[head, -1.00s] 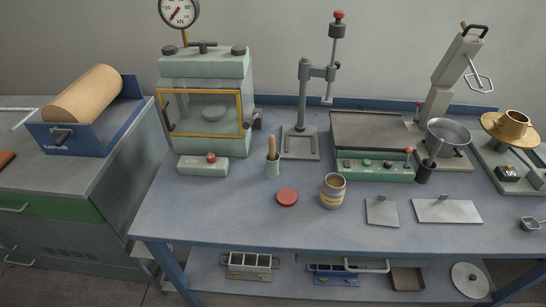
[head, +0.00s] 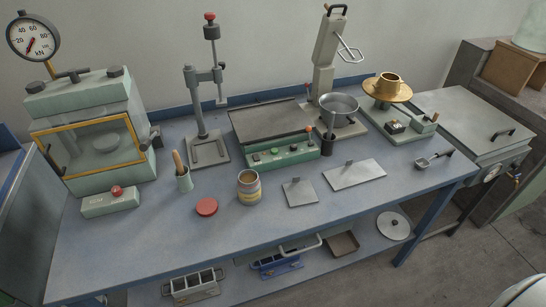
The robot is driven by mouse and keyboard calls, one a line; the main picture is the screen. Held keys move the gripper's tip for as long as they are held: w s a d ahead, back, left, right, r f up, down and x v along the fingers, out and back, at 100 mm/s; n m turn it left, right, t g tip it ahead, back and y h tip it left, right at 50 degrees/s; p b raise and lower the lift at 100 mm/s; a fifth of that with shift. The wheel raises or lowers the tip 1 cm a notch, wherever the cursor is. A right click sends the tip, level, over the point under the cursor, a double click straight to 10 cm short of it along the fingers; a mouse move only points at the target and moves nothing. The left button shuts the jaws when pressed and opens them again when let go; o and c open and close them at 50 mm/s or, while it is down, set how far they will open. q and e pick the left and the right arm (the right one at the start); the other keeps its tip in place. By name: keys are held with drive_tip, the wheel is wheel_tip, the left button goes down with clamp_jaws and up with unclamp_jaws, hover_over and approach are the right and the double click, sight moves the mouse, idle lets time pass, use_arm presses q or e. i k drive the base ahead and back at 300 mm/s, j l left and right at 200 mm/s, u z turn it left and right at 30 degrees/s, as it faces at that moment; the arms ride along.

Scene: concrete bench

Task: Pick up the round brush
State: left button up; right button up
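No thing is plainly a round brush by its bristles. I cannot tell which of these is the brush. Neither of my grippers is in the head view.
The blue-grey bench (head: 130,240) has free room at its front left. A red lid (head: 207,207), an open tin (head: 250,192) and metal plates (head: 354,174) lie near the cups. A glass-fronted press (head: 92,146) stands left, a stand (head: 207,145) behind.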

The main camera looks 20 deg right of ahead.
sight(176, 159)
drive_tip(key=l+u, duration=0.35)
drive_tip(key=l, duration=0.5)
drive_tip(key=l+u, duration=0.3)
drive_tip(key=l, duration=0.6)
